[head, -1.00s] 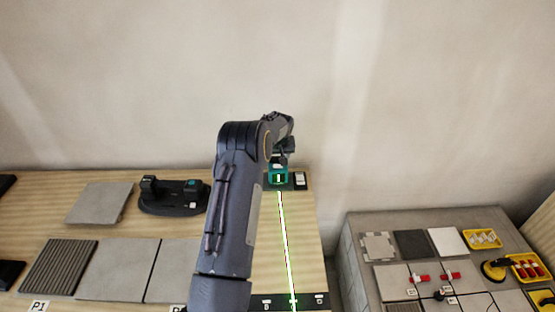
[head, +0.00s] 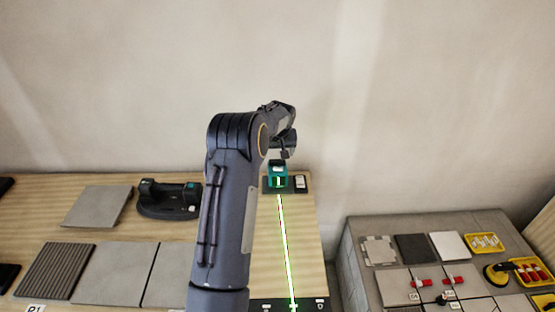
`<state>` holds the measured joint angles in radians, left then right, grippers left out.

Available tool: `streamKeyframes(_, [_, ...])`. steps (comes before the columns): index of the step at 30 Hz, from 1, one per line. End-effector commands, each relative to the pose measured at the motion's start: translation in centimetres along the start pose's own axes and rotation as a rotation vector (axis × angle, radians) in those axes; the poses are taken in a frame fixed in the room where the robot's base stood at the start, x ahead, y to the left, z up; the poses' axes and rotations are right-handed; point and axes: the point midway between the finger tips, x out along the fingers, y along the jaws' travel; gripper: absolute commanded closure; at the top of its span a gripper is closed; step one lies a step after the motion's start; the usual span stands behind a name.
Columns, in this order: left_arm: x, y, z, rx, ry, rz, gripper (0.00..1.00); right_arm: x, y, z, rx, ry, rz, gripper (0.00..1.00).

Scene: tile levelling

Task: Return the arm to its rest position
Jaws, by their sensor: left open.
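My left arm rises from the bottom middle of the head view and bends over toward the back of the wooden table (head: 255,215). My left gripper (head: 287,153) is at the far end of the arm, small and partly hidden by the wrist, and it is open. It is just above and apart from a teal laser level (head: 277,177) at the table's back right. The laser level casts a bright green line (head: 286,240) toward the front. My right gripper does not show.
Grey tiles (head: 116,273), a ribbed tile (head: 54,270) and a black double-handled tool (head: 168,198) lie on the table at left. At right, a grey block-sided stand (head: 357,275) holds tiles, red-ended tools and yellow trays (head: 486,243). A gap separates the two.

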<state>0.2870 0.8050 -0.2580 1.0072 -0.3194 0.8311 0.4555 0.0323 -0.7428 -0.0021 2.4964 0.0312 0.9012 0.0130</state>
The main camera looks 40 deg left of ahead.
Motion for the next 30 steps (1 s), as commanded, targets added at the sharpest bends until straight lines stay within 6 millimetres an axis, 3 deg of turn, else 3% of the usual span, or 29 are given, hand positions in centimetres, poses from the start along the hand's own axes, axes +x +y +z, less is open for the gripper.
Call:
streamKeyframes(6, [-1.9,0.0,0.0,0.0,-0.001,-0.001,0.24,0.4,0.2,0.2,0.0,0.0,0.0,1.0])
streamKeyframes(23, [-2.2,0.0,0.0,0.0,-0.001,0.001,0.24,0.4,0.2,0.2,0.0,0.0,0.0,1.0])
streamKeyframes(26, [-3.6,-0.1,0.4,0.001,-0.005,0.02,0.24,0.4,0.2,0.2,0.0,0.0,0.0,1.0])
streamKeyframes(30, [-9.0,-0.3,2.7,0.019,-0.027,0.102,0.24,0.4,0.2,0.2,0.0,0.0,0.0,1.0])
